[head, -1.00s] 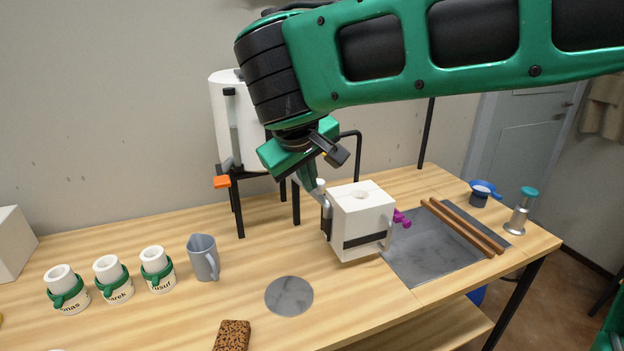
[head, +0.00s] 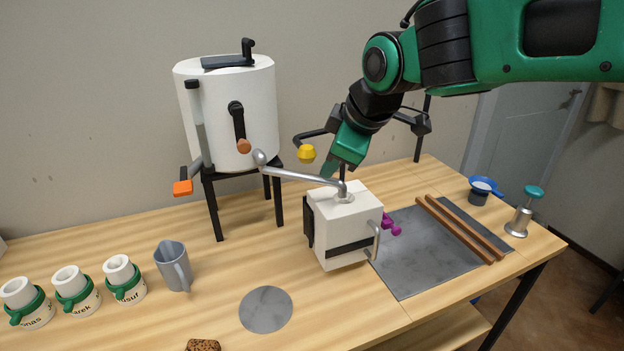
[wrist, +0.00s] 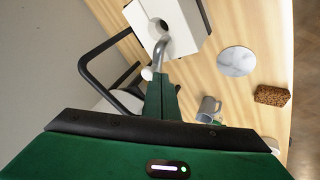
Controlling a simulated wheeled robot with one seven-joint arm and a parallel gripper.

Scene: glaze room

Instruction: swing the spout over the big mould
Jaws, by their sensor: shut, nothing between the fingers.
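The spout (head: 300,176) is a bent silver pipe that runs from the front of the white tank (head: 228,115). Its downturned end stands over the hole in the top of the big mould (head: 340,235), a white block with a black strap. The wrist view also shows the spout (wrist: 167,52) reaching the hole of the mould (wrist: 185,25). My gripper (head: 328,170) is shut and empty, just behind the spout near its outer end. In the wrist view my fingers (wrist: 161,85) point at the pipe; whether they touch it I cannot tell.
A yellow knob (head: 306,154) on a black bracket is close left of my gripper. A grey jug (head: 173,266), several white cups with green bands (head: 123,279) and a round grey slab (head: 266,309) stand left. Wooden strips (head: 460,229) lie on a grey board (head: 410,270) at right.

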